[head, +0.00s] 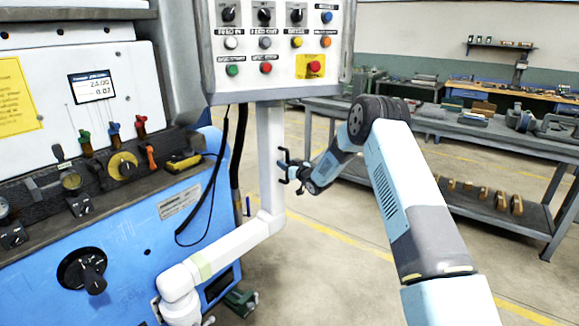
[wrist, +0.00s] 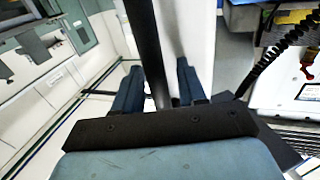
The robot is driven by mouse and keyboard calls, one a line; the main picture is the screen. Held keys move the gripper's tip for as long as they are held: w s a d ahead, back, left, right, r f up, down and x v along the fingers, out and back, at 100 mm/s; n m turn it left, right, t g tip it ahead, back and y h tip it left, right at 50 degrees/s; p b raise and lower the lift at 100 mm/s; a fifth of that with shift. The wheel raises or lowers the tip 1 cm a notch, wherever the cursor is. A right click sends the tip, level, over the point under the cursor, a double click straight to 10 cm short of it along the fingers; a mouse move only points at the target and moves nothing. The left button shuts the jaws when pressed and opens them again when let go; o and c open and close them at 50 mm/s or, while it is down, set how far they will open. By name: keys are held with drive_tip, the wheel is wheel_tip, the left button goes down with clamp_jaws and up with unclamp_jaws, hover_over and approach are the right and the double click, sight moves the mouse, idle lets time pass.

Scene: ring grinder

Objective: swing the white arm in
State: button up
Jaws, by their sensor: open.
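The white arm (head: 232,240) runs from a round joint at the lower left of the head view to an upright post (head: 270,150). The post carries the control panel (head: 275,45). My gripper (head: 283,166) is open beside the post's right side, at about mid-height. In the wrist view the two blue fingers of my gripper (wrist: 160,84) stand apart. The white post (wrist: 188,38) and a dark strip fill the space ahead of them. I cannot tell whether the fingers touch the post or reach around it.
The blue grinder (head: 130,240) with levers and a small display stands at the left. Black cables (head: 237,150) hang left of the post. A grey workbench (head: 480,135) with tools stands at the right. Open floor (head: 330,270) lies between.

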drive_tip(key=v, duration=1.3)
drive_tip(key=shift+s+d, duration=0.2)
drive_tip(key=shift+s, duration=0.1)
drive_tip(key=shift+f, duration=0.1)
drive_tip(key=s+d+r+m+g+h, duration=0.1)
drive_tip(key=s+d+r+h, duration=0.3)
drive_tip(key=r, duration=0.6)
drive_tip(key=s+d+r+m+g+h, duration=0.1)
drive_tip(key=s+d+r+h, duration=0.25)
drive_tip(key=r, duration=0.55)
drive_tip(key=s+d+r+m+g+h, duration=0.1)
drive_tip(key=s+d+r+h, duration=0.2)
drive_tip(key=s, duration=0.5)
drive_tip(key=s+d+r+m+g, duration=0.1)
drive_tip(key=s+d+r, duration=0.2)
drive_tip(key=s+r, duration=0.45)
drive_tip(key=s+d+f+m+g, duration=0.1)
drive_tip(key=s+m+g, duration=0.2)
drive_tip(key=s, duration=3)
drive_tip(key=shift+f+g, duration=0.25)
drive_tip(key=shift+g, duration=0.75)
